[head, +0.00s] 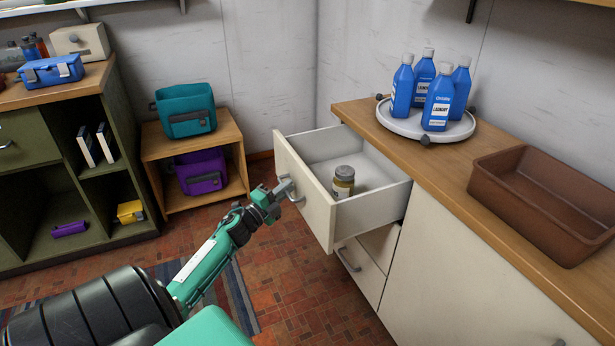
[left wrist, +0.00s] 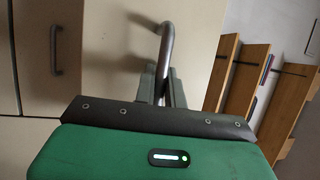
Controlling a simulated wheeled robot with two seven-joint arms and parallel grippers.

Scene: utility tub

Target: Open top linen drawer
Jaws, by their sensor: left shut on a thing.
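The top linen drawer (head: 308,202) of the white cabinet stands pulled out, with a jar (head: 343,183) inside it. My left gripper (head: 286,188) is at its front and shut on the metal drawer handle (head: 296,190). In the left wrist view the handle (left wrist: 167,45) runs between the fingers (left wrist: 162,88) of my gripper. My right gripper is in neither view.
A lower drawer with a handle (head: 347,259) sits below, shut. The wooden countertop (head: 458,200) holds a white round tray (head: 398,122) with several blue laundry bottles and a brown bin (head: 545,205). A wooden shelf (head: 233,133) with bags stands behind my left arm. Floor before the drawer is clear.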

